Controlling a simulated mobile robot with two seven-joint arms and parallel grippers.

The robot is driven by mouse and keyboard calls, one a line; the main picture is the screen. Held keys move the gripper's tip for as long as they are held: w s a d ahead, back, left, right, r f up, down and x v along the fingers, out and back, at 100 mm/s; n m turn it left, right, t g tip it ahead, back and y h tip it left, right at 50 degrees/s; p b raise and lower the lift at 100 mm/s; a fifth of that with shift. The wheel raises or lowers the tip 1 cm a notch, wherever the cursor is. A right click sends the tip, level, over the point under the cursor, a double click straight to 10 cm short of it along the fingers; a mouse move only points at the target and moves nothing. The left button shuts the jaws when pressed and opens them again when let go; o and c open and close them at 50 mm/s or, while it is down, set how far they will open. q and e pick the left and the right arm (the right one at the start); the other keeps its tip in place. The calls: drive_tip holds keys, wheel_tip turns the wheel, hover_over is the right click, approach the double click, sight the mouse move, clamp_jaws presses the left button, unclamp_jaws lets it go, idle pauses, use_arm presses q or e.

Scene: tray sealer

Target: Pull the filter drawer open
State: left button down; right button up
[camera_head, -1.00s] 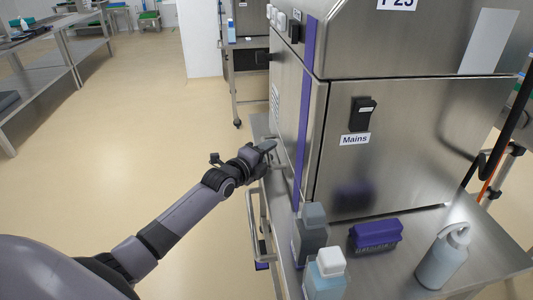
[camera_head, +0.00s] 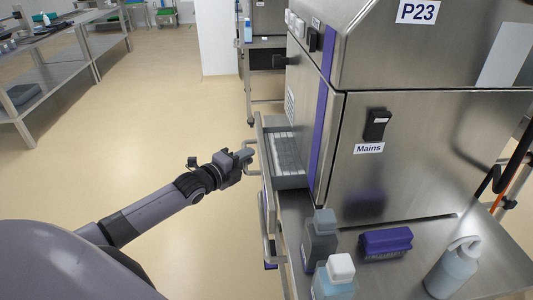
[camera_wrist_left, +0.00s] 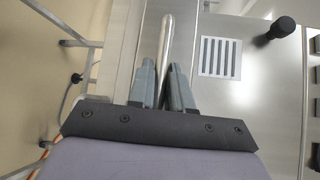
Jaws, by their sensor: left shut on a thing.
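The filter drawer (camera_head: 288,178) sticks out of the left side of the steel tray sealer (camera_head: 400,160). A pale, ribbed filter (camera_head: 285,152) shows inside it. My left gripper (camera_head: 248,156) is at the drawer's front, shut on the bar handle. In the left wrist view, the fingers of my left gripper (camera_wrist_left: 162,80) are on either side of the metal handle (camera_wrist_left: 166,42). The drawer's far inner end is hidden by the machine. My right gripper is not in view.
Open floor (camera_head: 150,120) lies left of the machine. Steel tables (camera_head: 60,60) stand far left.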

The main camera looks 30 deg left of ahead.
use_arm(q)
drive_tip(key=s+a+p, duration=0.1)
drive_tip(key=s+a, duration=0.4)
drive_tip(key=a, duration=0.2)
drive_tip(key=shift+s+a, duration=0.3)
drive_tip(key=shift+s, duration=0.1)
drive_tip(key=c, duration=1.2)
unclamp_jaws()
drive_tip(key=shift+o, duration=0.2)
drive_tip(key=shift+s+p, duration=0.1)
drive_tip(key=shift+p, duration=0.2)
drive_tip(key=s+r+p, duration=0.1)
drive_tip(key=s, duration=0.5)
drive_tip(key=shift+s+a+p, duration=0.35)
drive_tip(key=shift+s+a, duration=0.05)
drive_tip(key=shift+a, duration=0.05)
drive_tip(key=shift+s, duration=0.1)
